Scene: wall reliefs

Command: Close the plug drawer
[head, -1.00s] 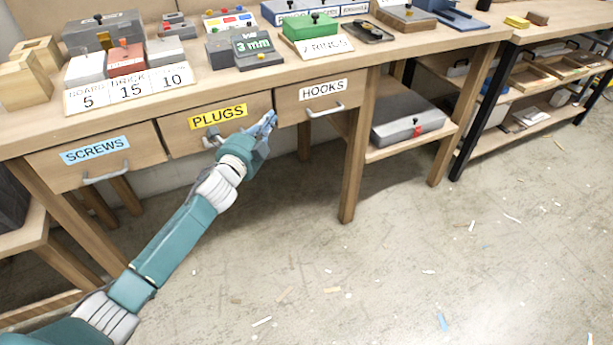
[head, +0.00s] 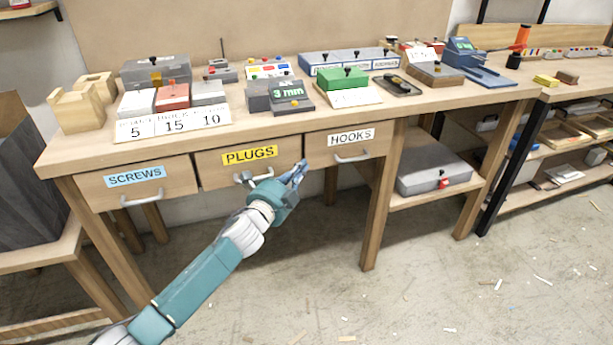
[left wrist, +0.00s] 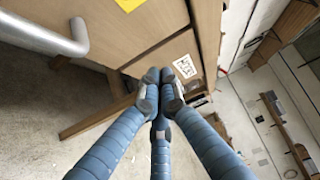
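The plug drawer (head: 222,170) is the middle drawer under the workbench, with a yellow PLUGS label (head: 249,156) and a grey bar handle (head: 243,178). Its front looks about level with its neighbours; I cannot tell whether a small gap remains behind it. My left gripper (head: 299,172) is at the drawer's lower right corner, right of the handle. In the left wrist view the gripper's fingertips (left wrist: 163,76) are drawn together with nothing seen between them. The handle (left wrist: 45,35) shows there at left, apart from the fingers. Contact with the drawer front is unclear. My right gripper is out of view.
The SCREWS drawer (head: 165,186) is on the left and the HOOKS drawer (head: 348,149) on the right. A bench leg (head: 378,215) stands right of my gripper. A grey case (head: 436,171) lies on the lower shelf. The floor in front is open, with scattered scraps.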

